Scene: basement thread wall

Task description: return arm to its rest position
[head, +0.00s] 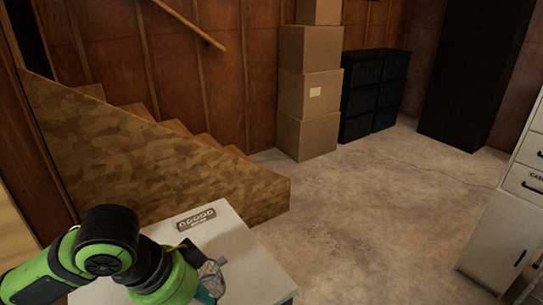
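My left arm, green and black, comes in from the lower left and reaches over a white cabinet top (232,243). Its gripper end (211,279) is low in the picture, mostly hidden behind the arm's last link. A small grey and teal shape shows there. I cannot tell whether it is part of the gripper or a separate thing, nor whether the fingers are open or shut. My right arm and gripper are not in view.
A small plate with a row of round marks (195,218) lies at the cabinet's back edge. Behind it are wooden stairs (150,165). Stacked cardboard boxes (308,95), black drawers (373,95) and a white drawer unit (505,235) stand farther off. The concrete floor between is clear.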

